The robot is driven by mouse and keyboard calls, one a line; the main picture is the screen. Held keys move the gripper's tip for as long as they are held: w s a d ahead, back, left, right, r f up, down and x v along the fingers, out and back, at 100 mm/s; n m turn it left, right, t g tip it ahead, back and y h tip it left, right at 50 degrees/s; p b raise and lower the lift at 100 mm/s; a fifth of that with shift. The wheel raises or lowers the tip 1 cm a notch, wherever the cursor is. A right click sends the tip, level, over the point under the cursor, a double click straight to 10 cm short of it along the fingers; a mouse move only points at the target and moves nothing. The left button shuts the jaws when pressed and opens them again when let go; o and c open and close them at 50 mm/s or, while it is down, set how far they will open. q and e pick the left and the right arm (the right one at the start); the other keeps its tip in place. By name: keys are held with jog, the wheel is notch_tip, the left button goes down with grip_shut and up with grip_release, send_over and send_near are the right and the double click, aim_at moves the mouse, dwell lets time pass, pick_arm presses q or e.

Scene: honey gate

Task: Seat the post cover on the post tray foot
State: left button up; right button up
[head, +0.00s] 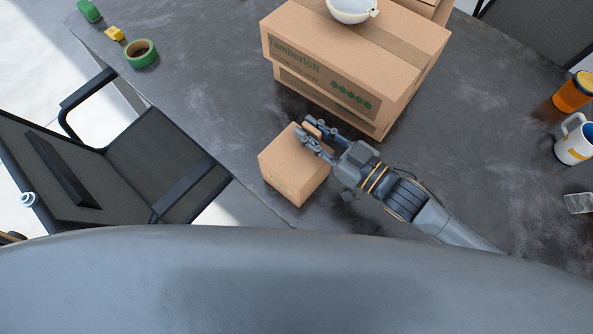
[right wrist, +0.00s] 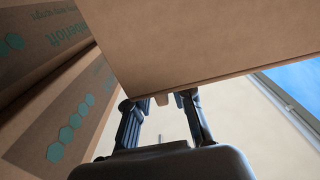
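I take the small plain cardboard box (head: 293,168) at the middle of the table to be the post cover. I cannot make out the post tray foot as a separate part; it may be hidden under the box. My right gripper (head: 312,132) is at the box's far right top edge, with one finger over its top and the other beyond the edge. In the right wrist view the box (right wrist: 210,40) fills the upper middle. The fingers (right wrist: 162,105) reach its edge, with a small brown piece between the tips. I cannot tell whether they clamp it. My left gripper is out of view.
Large stacked cartons (head: 350,65) stand just behind the box, with a white bowl (head: 352,8) on top. Green tape (head: 141,54) lies at the left. A mug (head: 573,143), an orange jar (head: 573,92) and a clear glass (head: 579,203) are at the right. A chair (head: 150,165) is beside the table.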

aim_at(320, 137)
jog(key=shift+s+d+r, duration=0.1)
jog(key=shift+d+r, duration=0.05)
jog(key=shift+r, duration=0.05)
dwell(0.4)
jog(key=shift+p+v, duration=0.65)
jog(key=shift+v, duration=0.9)
jog(key=o, duration=0.6)
jog(key=shift+f, duration=0.1)
jog(key=o, duration=0.4)
jog(key=o, duration=0.4)
jog(key=shift+c, duration=0.2)
